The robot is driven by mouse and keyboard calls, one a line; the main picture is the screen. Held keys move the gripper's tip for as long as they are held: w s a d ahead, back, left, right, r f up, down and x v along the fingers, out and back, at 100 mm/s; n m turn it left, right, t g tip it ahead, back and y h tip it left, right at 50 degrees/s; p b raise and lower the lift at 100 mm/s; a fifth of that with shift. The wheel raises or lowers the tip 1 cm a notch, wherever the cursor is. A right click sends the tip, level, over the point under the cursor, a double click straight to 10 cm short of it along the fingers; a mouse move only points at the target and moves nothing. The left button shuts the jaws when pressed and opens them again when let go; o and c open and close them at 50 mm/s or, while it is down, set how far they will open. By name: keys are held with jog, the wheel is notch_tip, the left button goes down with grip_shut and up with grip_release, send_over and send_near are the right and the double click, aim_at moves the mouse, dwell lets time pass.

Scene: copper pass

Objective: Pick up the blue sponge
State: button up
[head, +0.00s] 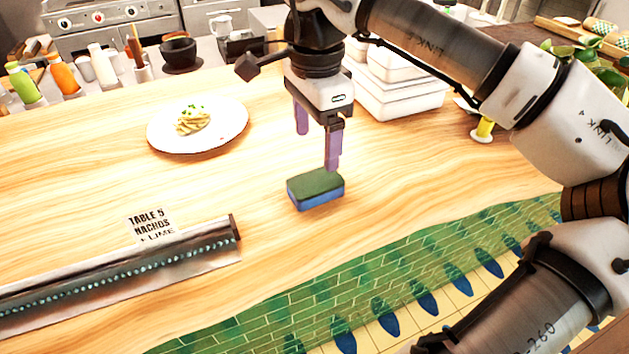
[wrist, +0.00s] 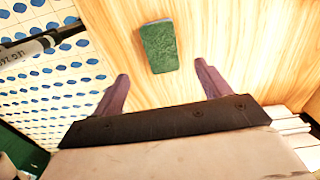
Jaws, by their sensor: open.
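The blue sponge (head: 316,190) has a green top and a blue lower layer. It lies flat on the wooden counter (head: 270,230) in the head view. In the wrist view the sponge (wrist: 160,46) shows mostly its green face, ahead of and between the two fingers. My gripper (head: 317,150) is open and empty, with its purple fingers above the counter near the far side of the sponge. In the wrist view my gripper (wrist: 160,85) has its fingers spread wider than the sponge's short side. Nothing hides the sponge in either view.
A plate of pasta (head: 215,138) sits to the left. White containers (head: 400,98) stand behind my gripper. A metal ticket rail (head: 120,262) with an order ticket (head: 150,226) lies at the front left. The counter around the sponge is clear; its tiled front edge is near.

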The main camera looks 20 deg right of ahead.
aim_at(316, 181)
notch_tip(316, 181, down, 3)
jog(key=shift+f, duration=0.2)
jog(key=shift+w+f+p, duration=0.1)
jog(key=shift+f+p, duration=1.15)
jog(key=shift+f, duration=1.5)
jog(key=c, duration=1)
